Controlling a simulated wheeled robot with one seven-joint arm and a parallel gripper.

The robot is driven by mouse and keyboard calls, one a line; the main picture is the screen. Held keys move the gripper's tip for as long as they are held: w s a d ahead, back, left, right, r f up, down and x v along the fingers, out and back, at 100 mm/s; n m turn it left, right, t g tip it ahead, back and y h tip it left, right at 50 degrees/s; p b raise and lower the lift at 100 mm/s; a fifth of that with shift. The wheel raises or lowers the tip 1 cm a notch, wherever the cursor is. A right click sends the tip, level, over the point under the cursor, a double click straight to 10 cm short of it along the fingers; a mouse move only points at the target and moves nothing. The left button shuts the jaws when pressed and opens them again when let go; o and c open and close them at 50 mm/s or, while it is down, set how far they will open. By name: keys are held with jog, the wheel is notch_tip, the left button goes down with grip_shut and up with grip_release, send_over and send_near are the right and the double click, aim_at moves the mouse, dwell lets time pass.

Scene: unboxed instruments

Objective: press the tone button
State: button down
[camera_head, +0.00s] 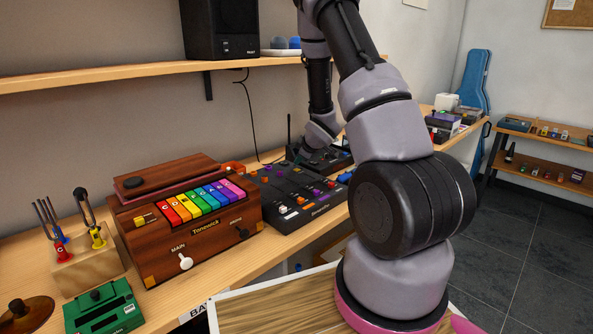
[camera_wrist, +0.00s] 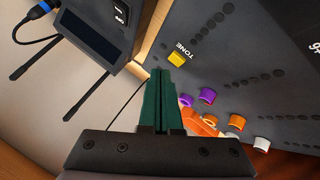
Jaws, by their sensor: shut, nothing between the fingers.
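The tone button (camera_wrist: 177,58) is a yellow square button labelled TONE on a dark panel (camera_wrist: 225,65) in the wrist view. My gripper (camera_wrist: 161,72) has dark green fingers, shut together and empty. Its tips appear just below and left of the button in the picture. I cannot tell how far above the panel they are. In the head view my arm reaches over the dark console (camera_head: 268,184) on the bench; the gripper is small there and the tone button cannot be made out.
Purple, orange and white knobs (camera_wrist: 236,121) sit on the panel near my fingers. A dark box with two antennas (camera_wrist: 90,45) stands beside it. A wooden keyboard instrument (camera_head: 190,225), tuning forks on a block (camera_head: 88,268) and a green device (camera_head: 103,310) stand to the left.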

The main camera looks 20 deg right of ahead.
jog(key=shift+r, duration=2.75)
jog(key=s+a+r+m+h, duration=0.1)
jog(key=s+r+m, duration=0.4)
jog(key=r, duration=0.5)
jog(key=s+r+m+h, duration=0.1)
jog(key=s+r+m, duration=0.2)
jog(key=s+r, duration=0.55)
jog(key=s+a+r+m+g+y, duration=0.1)
jog(key=s+a+r+m, duration=0.2)
jog(key=s, duration=0.8)
jog(key=s+a+r+m+g+y, duration=0.1)
jog(key=s+a+r, duration=0.4)
jog(key=s, duration=0.5)
jog(key=shift+s+a+r+m+y, duration=0.35)
jog(key=shift+a+m+y, duration=0.55)
jog(key=shift+a, duration=0.35)
